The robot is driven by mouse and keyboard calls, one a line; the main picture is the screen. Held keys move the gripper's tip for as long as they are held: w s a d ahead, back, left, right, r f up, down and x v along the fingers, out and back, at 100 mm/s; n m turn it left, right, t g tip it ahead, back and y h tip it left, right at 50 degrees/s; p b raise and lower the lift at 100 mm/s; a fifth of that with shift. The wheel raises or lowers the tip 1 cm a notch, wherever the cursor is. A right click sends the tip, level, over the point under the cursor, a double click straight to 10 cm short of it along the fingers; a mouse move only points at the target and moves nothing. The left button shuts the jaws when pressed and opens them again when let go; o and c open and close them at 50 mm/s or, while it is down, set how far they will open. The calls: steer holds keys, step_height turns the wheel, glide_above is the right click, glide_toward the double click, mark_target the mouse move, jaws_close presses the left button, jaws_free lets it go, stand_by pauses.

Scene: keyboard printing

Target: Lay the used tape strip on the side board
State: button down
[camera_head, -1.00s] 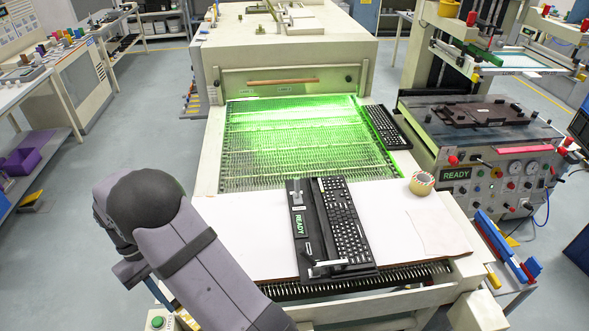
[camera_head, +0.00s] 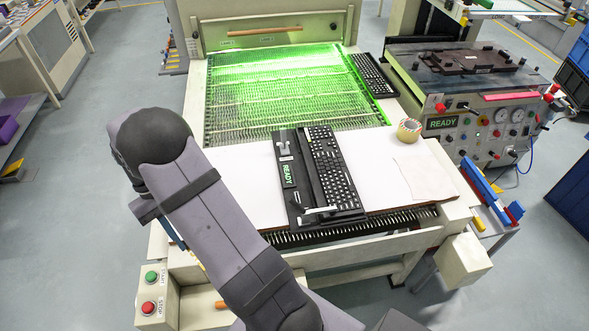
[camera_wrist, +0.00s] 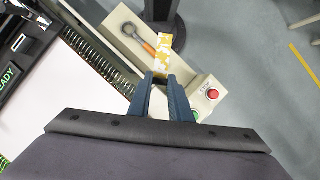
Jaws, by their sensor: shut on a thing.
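In the wrist view the yellow-and-white used tape strip (camera_wrist: 163,58) is held in my gripper (camera_wrist: 161,78), whose two blue fingers are shut on its near end. The strip points away from the fingers, above a cream ledge (camera_wrist: 122,18). I cannot tell whether it touches the ledge. In the head view my arm hides most of the gripper and the strip. I cannot tell for sure which surface is the side board; the cream ledge lies beside the machine's front end.
An orange-handled tool (camera_wrist: 148,47) lies on the ledge, close to the strip. A red button (camera_wrist: 213,94) is on a box right of the fingers. In the head view a keyboard in a black fixture (camera_head: 318,176) and a tape roll (camera_head: 409,131) sit on the white table (camera_head: 235,185).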

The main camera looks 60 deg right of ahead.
steer(key=s+d+f+m+y+b, duration=0.1)
steer(key=s+d+f+m+b, duration=0.15)
steer(key=d, duration=0.65)
steer(key=s+d+f+m+y+b, duration=0.1)
steer(key=s+d+f+m+b, duration=0.15)
steer(key=d, duration=0.65)
step_height(320, 180, up, 3)
steer(key=n+t+h, duration=0.6)
steer(key=n+h, duration=0.1)
steer(key=n, duration=2.2)
glide_above(264, 180)
steer(key=a, duration=0.2)
steer(key=shift+s+r+n+b, duration=0.1)
steer(key=shift+s+n+b, duration=0.2)
steer(key=shift+s+b, duration=0.15)
steer(key=shift+f+p, duration=0.8)
steer(key=shift+f, duration=4.25)
